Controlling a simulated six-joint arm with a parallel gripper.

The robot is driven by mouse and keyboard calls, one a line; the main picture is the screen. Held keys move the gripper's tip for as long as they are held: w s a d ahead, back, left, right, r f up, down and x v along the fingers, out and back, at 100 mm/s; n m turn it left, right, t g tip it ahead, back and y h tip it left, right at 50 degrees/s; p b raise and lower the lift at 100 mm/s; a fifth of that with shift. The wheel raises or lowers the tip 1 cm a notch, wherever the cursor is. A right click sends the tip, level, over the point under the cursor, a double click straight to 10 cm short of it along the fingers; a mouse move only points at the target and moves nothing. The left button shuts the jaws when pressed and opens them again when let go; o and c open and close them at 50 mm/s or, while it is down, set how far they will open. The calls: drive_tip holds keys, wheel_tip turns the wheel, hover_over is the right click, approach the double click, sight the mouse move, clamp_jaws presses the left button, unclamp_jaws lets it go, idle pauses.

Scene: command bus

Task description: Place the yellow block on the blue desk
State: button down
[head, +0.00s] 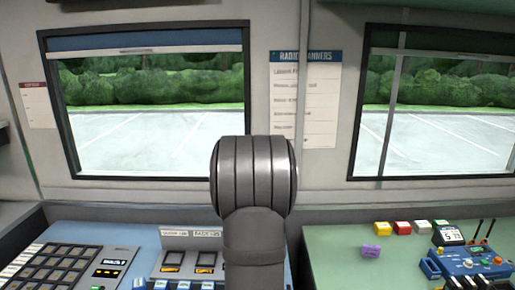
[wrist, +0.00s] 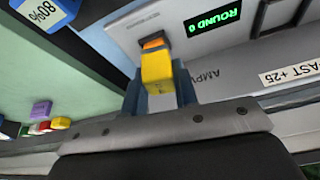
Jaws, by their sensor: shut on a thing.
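My gripper (wrist: 160,92) shows in the wrist view, its two blue-grey fingers shut on a yellow block (wrist: 158,72). A small orange patch shows just beyond the block; I cannot tell what it is. In the head view my arm hides the gripper and the held block. The blue desk (head: 110,233) lies at the lower left of the head view, partly behind my arm. Another yellow block (head: 378,228) stands on the green desk (head: 335,245) at the right; a small yellow block also shows at the left of the wrist view (wrist: 60,123).
A keypad unit (head: 60,270) and a panel with lit displays (head: 190,262) occupy the blue desk. The green desk holds red (head: 402,228) and purple (head: 371,251) blocks and a blue device (head: 470,262). A grey panel with a green display (wrist: 213,24) is near my gripper.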

drive_tip(key=shift+m+h, duration=0.4)
drive_tip(key=shift+m, duration=0.4)
drive_tip(key=r, duration=0.3)
drive_tip(key=w+r, duration=0.1)
drive_tip(key=r, duration=0.1)
drive_tip(key=shift+d, duration=0.15)
drive_tip(key=shift+d, duration=0.1)
drive_tip(key=w+d+m+h, duration=0.1)
drive_tip(key=w+d+m, duration=0.3)
drive_tip(key=d, duration=1.1)
drive_tip(key=m+g+h, duration=0.2)
drive_tip(key=m+g, duration=0.1)
drive_tip(key=m, duration=0.3)
hover_over(418, 278)
drive_tip(key=a, duration=0.2)
drive_tip(key=f, duration=0.5)
drive_tip(key=s+f, duration=0.1)
drive_tip(key=f, duration=0.2)
drive_tip(key=shift+d+f, duration=0.25)
drive_tip(key=shift+f, duration=0.1)
drive_tip(key=shift+w+f, duration=0.1)
drive_tip(key=shift+f, duration=1.95)
drive_tip(key=shift+f, duration=0.15)
